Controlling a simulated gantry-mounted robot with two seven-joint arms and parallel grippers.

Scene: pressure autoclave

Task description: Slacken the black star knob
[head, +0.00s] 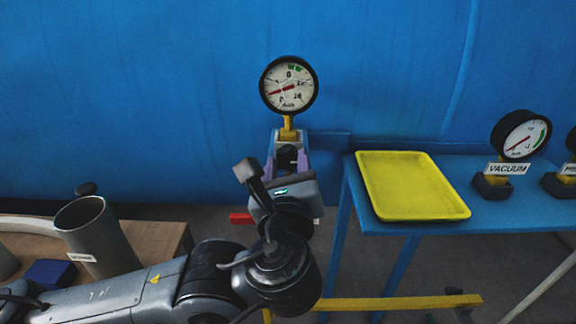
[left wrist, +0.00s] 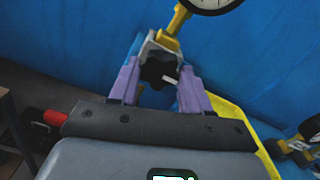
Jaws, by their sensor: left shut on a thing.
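The black star knob (left wrist: 158,73) sits below a round dial gauge (head: 289,85) on a yellow stem. My left gripper (left wrist: 155,88) is shut on the knob, with one purple finger on each side of it in the left wrist view. In the head view the left gripper (head: 287,160) reaches up to the knob from below, and the knob (head: 287,157) shows as a dark shape between the fingers. A small white mark shows on the knob in the left wrist view. My right gripper is in neither view.
A yellow tray (head: 412,186) lies on a blue table (head: 360,222) to the right, with a VACUUM gauge (head: 521,135) beyond it. A grey cylinder (head: 98,238) stands on a wooden table at left. A red part (head: 240,218) shows just left of my gripper.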

